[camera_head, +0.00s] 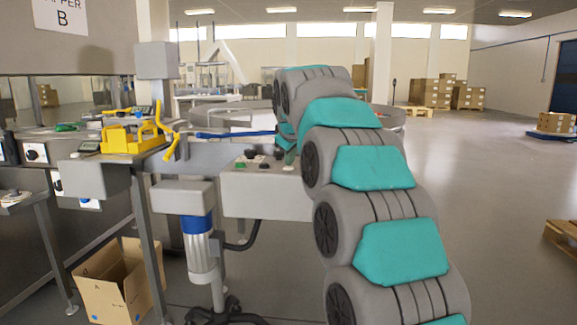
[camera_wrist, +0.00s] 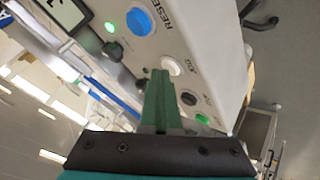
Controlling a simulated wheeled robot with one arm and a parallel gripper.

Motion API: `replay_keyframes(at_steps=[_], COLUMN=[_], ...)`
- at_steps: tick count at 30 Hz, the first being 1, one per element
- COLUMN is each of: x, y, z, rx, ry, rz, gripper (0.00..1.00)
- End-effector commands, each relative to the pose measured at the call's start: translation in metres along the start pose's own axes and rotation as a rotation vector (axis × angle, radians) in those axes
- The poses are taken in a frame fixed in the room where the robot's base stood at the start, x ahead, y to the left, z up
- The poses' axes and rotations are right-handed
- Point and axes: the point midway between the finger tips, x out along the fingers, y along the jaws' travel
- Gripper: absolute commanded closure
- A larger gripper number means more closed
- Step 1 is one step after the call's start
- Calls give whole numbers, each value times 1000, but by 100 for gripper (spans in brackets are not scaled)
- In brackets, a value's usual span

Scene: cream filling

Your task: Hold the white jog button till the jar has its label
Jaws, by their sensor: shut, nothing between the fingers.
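In the wrist view the white jog button (camera_wrist: 172,66) sits on a pale control panel, with lettering beside it. My gripper (camera_wrist: 160,75) has its green fingers closed together, empty, with the tips right beside the button in the picture. I cannot tell whether the tips touch or press it. In the head view my arm reaches to the control box (camera_head: 265,195), and the arm hides part of its top. I cannot make out a jar or a label in either view.
Beside the jog button are a blue reset button (camera_wrist: 139,21), a black button (camera_wrist: 188,98) and a lit green one (camera_wrist: 202,118). A yellow device (camera_head: 130,140) stands left of the box. An open carton (camera_head: 110,285) is on the floor. Floor at right is mostly clear.

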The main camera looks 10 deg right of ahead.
Motion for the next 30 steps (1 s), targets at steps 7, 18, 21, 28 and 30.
replay_keyframes(at_steps=[7, 18, 21, 28, 30], x=[-8, -12, -13, -22, -27], y=[6, 9, 9, 16, 20], z=[-6, -9, -9, -16, -20], rx=[0, 0, 0, 0, 0], ry=[-1, -1, 0, 0, 0], rz=[-1, -1, 0, 0, 0], gripper=[100, 100, 100, 100, 100])
